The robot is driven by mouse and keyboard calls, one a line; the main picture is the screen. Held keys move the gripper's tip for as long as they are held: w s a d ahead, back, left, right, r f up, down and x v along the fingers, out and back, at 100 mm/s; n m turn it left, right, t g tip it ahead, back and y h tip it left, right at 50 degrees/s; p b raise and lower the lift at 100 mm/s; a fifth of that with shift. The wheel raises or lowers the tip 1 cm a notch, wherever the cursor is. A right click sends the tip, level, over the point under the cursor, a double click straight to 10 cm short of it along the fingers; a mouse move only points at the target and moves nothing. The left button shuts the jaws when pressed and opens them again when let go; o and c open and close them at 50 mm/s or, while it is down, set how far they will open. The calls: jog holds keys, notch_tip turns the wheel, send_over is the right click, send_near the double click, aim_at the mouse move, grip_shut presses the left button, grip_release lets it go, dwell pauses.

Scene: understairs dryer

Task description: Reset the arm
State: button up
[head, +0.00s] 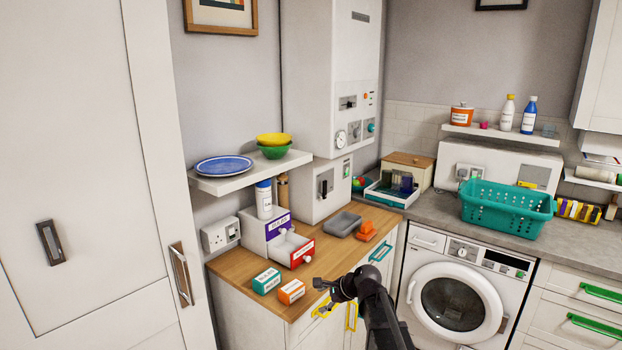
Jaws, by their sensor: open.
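My gripper (322,297) shows in the head view at the lower middle, at the end of my dark arm. It is open, and I see nothing between its fingers. It is in front of the wooden counter (228,267), near its front edge. An orange box (291,291) and a teal box (266,281) lie on the counter just left of it. Yellow handles on the cabinet front show close behind the gripper and are partly hidden by it.
A grey tray (343,224), orange object (367,230) and dispenser with a red drawer (301,254) stand on the counter. A washing machine (455,291) with a round door is right of my arm. A teal basket (507,209) sits above it. A tall cabinet (85,160) fills the left.

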jog(key=s+d+f+n+g+h, duration=0.1)
jog(key=s+d+n+h, duration=0.1)
jog(key=s+d+n, duration=0.2)
jog(key=s+d+f+n+g+h, duration=0.2)
jog(key=s+d+n, duration=0.3)
jog(key=s, duration=0.6)
jog(key=s+d+f+n+g+h, duration=0.1)
jog(key=s+d+n+g+h, duration=0.1)
jog(key=s+n, duration=0.4)
jog(key=s+d+h, duration=0.1)
jog(key=d, duration=0.1)
jog(key=shift+s+d+f+h+p, duration=0.25)
jog(key=shift+d+f+h+p, duration=0.05)
jog(key=shift+p, duration=0.1)
